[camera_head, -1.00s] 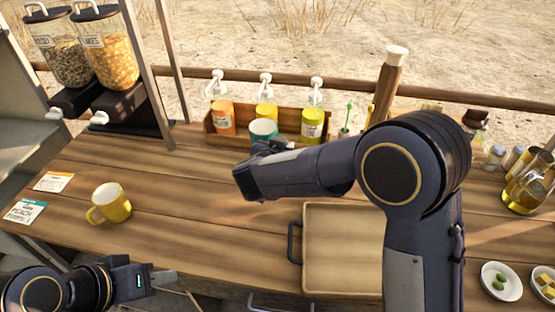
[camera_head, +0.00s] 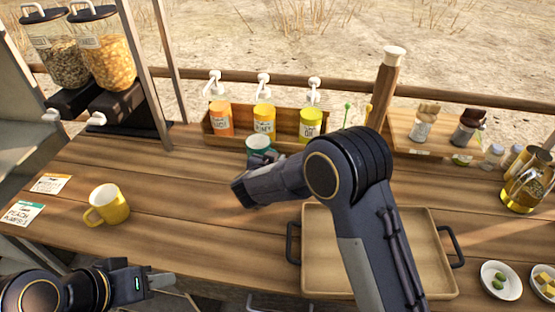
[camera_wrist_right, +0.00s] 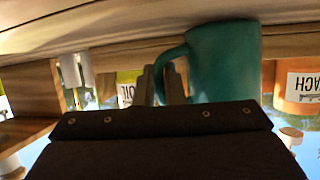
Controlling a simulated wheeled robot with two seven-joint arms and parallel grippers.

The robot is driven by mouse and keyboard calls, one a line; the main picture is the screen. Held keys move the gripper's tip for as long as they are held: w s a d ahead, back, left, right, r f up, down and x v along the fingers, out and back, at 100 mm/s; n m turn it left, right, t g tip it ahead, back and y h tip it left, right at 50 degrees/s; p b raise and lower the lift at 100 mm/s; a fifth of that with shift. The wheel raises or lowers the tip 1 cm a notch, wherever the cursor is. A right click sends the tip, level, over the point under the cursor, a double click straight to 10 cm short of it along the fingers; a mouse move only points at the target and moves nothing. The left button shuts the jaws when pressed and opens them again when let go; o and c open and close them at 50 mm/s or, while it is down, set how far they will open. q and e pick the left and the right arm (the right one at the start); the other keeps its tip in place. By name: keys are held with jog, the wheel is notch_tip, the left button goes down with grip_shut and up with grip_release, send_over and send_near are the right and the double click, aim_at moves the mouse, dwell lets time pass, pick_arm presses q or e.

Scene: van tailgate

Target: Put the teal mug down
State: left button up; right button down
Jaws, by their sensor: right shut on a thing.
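The teal mug (camera_head: 258,143) is in front of the condiment box, partly hidden by my right arm. In the right wrist view, which is upside down, the mug (camera_wrist_right: 225,62) has its handle (camera_wrist_right: 168,68) between the fingers of my right gripper (camera_wrist_right: 160,86). That gripper is shut on the handle. The mug looks upright with its base close to the wooden counter (camera_head: 190,185); I cannot tell whether it touches. My left gripper (camera_head: 160,282) is at the counter's near left edge, away from the mug; its jaw opening is unclear.
The wooden condiment box (camera_head: 290,122) holds orange and yellow pump bottles behind the mug. A tan tray (camera_head: 325,270) lies below my right arm. Counter between the yellow mug and tray is clear.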

jog(key=shift+f, duration=0.2)
jog(key=c, duration=1.5)
grip_release()
jog(key=shift+r, duration=0.15)
